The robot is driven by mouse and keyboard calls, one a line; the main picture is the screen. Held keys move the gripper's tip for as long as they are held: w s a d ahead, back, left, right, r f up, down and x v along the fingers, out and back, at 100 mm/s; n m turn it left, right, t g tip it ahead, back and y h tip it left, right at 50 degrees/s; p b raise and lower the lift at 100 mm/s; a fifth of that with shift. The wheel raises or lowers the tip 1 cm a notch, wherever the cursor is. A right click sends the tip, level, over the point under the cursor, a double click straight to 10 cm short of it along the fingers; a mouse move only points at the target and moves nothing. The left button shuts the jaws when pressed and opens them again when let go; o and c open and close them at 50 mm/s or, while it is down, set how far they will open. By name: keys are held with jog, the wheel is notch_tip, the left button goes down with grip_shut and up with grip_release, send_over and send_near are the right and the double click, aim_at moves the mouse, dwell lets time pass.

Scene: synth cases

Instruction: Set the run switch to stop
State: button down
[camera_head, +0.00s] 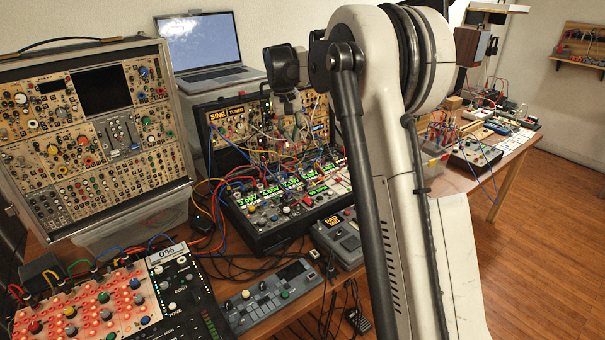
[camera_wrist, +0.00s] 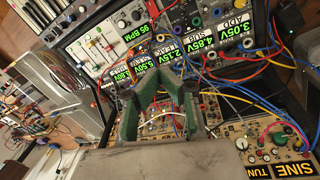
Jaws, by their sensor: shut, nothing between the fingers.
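I cannot pick out the run switch or its position in either view. The black synth case (camera_head: 240,214) in the middle of the table carries lit SINE and TUNED displays, green voltage displays and many patch cables. In the wrist view, its 95 BPM display (camera_wrist: 137,38) shows beside several voltage displays, with small knobs and switches around it. My gripper (camera_wrist: 160,76) shows green fingers in front of this panel; it is shut and empty. In the head view, my wrist hangs over this case, and my arm hides its right part.
A large modular case (camera_head: 185,150) stands at the left, with a laptop (camera_head: 205,45) behind. Loose cables cross the case. Floor is free at the right.

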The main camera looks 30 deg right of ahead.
jog(key=g+p, duration=0.1)
jog(key=g, duration=0.1)
send_over(307, 183)
jog(key=w+a, duration=0.1)
jog(key=a, duration=0.1)
jog(key=w+a+x, duration=0.1)
jog(key=x, duration=0.9)
jog(key=shift+w+a+f+m, duration=0.1)
jog(key=shift+w+f+m, duration=0.2)
jog(key=shift+w+f, duration=0.15)
jog(key=x, duration=1)
jog(key=shift+s, duration=0.15)
